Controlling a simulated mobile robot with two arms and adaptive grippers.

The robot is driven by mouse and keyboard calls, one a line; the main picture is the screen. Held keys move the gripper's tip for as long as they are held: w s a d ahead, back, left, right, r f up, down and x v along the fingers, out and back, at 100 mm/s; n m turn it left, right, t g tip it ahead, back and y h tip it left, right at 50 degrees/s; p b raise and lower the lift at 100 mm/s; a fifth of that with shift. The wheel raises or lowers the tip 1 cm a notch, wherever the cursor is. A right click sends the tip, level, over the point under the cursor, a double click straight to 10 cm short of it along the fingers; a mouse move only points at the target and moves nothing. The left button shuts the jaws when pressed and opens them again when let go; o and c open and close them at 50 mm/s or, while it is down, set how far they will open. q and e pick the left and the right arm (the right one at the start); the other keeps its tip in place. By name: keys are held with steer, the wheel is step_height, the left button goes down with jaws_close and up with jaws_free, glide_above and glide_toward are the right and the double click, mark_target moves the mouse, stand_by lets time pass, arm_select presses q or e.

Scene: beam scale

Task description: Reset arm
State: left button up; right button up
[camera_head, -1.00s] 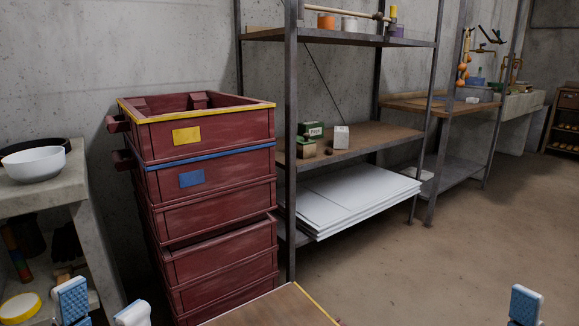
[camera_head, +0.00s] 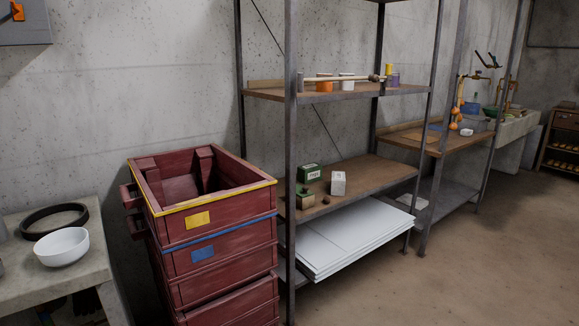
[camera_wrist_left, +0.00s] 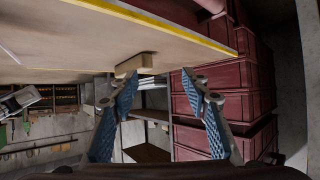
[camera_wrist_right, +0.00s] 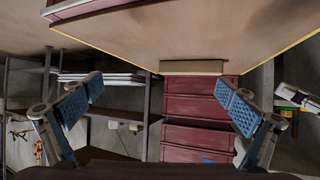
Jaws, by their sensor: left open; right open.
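My left gripper (camera_wrist_left: 160,90) shows only in the left wrist view, its two blue-padded fingers apart with nothing between them. My right gripper (camera_wrist_right: 158,92) shows in the right wrist view, its blue-padded fingers spread wide and empty. Neither gripper is in the head view. A pale board (camera_wrist_left: 120,40) with a yellow edge and a small wooden block (camera_wrist_left: 135,64) on it lies close to the left fingers. A similar board (camera_wrist_right: 190,35) and block (camera_wrist_right: 190,67) show in the right wrist view. I see no contact with either gripper.
A stack of red crates (camera_head: 215,220) stands left of a metal shelf rack (camera_head: 290,150) holding white panels (camera_head: 350,235), a green box (camera_head: 309,173) and a white box (camera_head: 338,183). A concrete bench (camera_head: 40,270) with a white bowl (camera_head: 62,247) is at left. The floor (camera_head: 480,260) at right is clear.

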arm_select(q)
steer(key=s+a+f+g+y+p, duration=0.1)
steer(key=s+a+f+g+p, duration=0.2)
steer(key=s, duration=0.8)
steer(key=s+a+f+g+y+p, duration=0.1)
steer(key=s+a+f+g+p, duration=0.2)
steer(key=s, duration=0.8)
steer(key=s+a+f+g+y+p, duration=0.1)
steer(key=s+a+f+g+p, duration=0.2)
steer(key=s, duration=0.9)
steer(key=shift+a+f+n+g+p, duration=0.3)
steer(key=shift+g+p, duration=0.6)
arm_select(e)
steer(key=s+d+f+g+h, duration=0.1)
steer(key=s+d+f+g, duration=0.2)
steer(key=s, duration=0.8)
steer(key=s+d+f+g+h, duration=0.1)
steer(key=s+d+f+g, duration=0.2)
steer(key=s, duration=0.8)
steer(key=s+d+f+g+h, duration=0.1)
steer(key=s+d+f+g, duration=0.2)
steer(key=s, duration=0.9)
steer(key=shift+d+f+m+g, duration=0.3)
steer(key=shift+g, duration=0.6)
arm_select(q)
steer(key=shift+w, duration=0.1)
arm_select(e)
steer(key=shift+w, duration=0.1)
